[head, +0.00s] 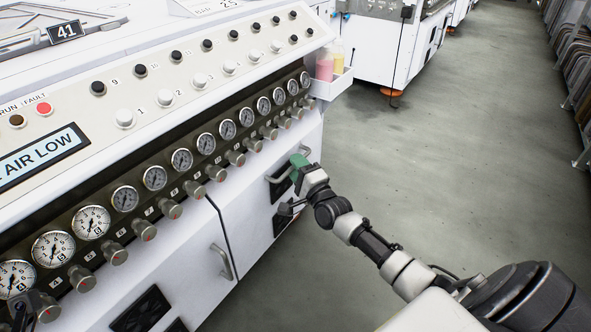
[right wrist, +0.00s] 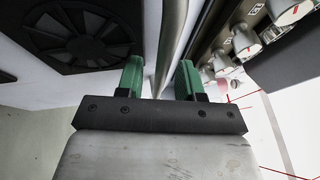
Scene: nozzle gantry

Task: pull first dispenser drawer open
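The white machine front has a right-hand panel (head: 246,217) and a left-hand panel (head: 180,262). I cannot tell whether either is the first dispenser drawer. My right gripper (head: 298,163) is at the right panel, beside its grey bar handle (head: 277,179). In the right wrist view the green fingers (right wrist: 160,83) stand apart, with the grey bar (right wrist: 172,45) between them and a gap beside the left finger. Another bar handle (head: 222,262) is on the left panel. A dark part at the bottom left corner may be my left gripper (head: 32,308); its fingers are unclear.
A row of gauges (head: 182,160) and knobs (head: 170,208) runs just above the panels. A white side tray (head: 333,84) with pink and yellow bottles sticks out at the machine's right end. The grey floor (head: 430,150) to the right is clear.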

